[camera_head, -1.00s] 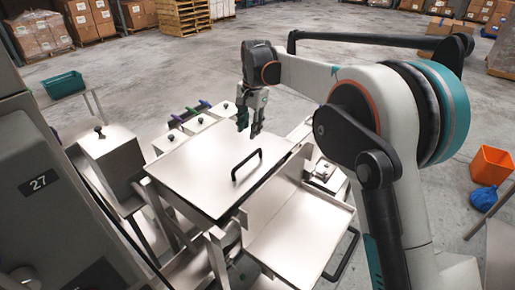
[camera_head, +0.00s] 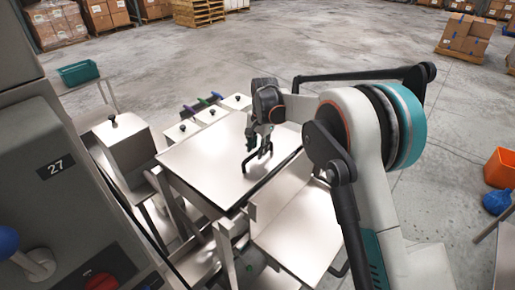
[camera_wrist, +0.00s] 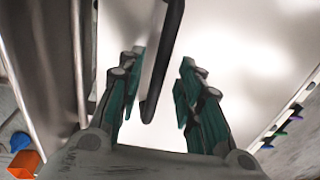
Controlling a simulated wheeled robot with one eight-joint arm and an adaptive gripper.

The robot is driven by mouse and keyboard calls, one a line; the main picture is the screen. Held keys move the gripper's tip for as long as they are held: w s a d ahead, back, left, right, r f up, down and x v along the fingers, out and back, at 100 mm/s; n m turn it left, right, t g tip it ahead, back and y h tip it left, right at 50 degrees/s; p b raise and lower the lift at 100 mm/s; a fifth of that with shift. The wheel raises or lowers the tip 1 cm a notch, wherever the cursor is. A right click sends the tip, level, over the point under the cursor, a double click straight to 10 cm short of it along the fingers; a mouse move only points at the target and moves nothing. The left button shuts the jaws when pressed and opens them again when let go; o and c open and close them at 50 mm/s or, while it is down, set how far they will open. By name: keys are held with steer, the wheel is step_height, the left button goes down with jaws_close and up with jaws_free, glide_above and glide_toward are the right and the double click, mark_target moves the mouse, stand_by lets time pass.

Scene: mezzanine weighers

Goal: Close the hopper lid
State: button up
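A flat pale metal panel with a black handle, which looks like the hopper lid (camera_head: 208,165), lies roughly level on its stand in the middle of the head view. Its black bar handle (camera_head: 247,162) sits near its right side. My gripper (camera_head: 260,148) is right at this handle, partly covering it. In the wrist view my gripper (camera_wrist: 163,60) is open, its teal-padded fingers apart. The dark handle (camera_wrist: 166,50) passes between them, closer to the left finger. I cannot tell whether that finger touches it. The pale panel (camera_wrist: 235,70) fills the background there.
A lower pale tray-like panel (camera_head: 298,235) stands right of the lid, near my arm. Small boxes with dark knobs (camera_head: 185,130) stand behind, and a grey machine marked 27 (camera_head: 45,190) at left. An orange bin (camera_head: 500,168) and blue bag (camera_head: 497,202) are far right.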

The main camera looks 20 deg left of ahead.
mark_target(258, 161)
steer(key=shift+f, duration=0.2)
steer(key=shift+c, duration=0.3)
jaws_close()
steer(key=shift+s+d+f+y+b, duration=0.1)
steer(key=shift+d+f+y+b, duration=0.05)
steer(key=shift+f+b, duration=0.4)
steer(key=shift+s+d+f+y+b, duration=0.1)
steer(key=shift+f+y+b, duration=0.1)
steer(key=shift+f+b, duration=0.3)
steer(key=shift+s+d+f+y+b, duration=0.15)
steer(key=shift+f+b, duration=0.25)
steer(key=shift+f, duration=0.3)
steer(key=shift+w, duration=0.1)
steer(key=shift+o, duration=0.3)
jaws_free()
steer(key=shift+w+f, duration=0.1)
step_height(258, 161, up, 12)
steer(key=s+d, duration=0.1)
steer(key=d, duration=0.1)
steer(key=shift+d, duration=0.15)
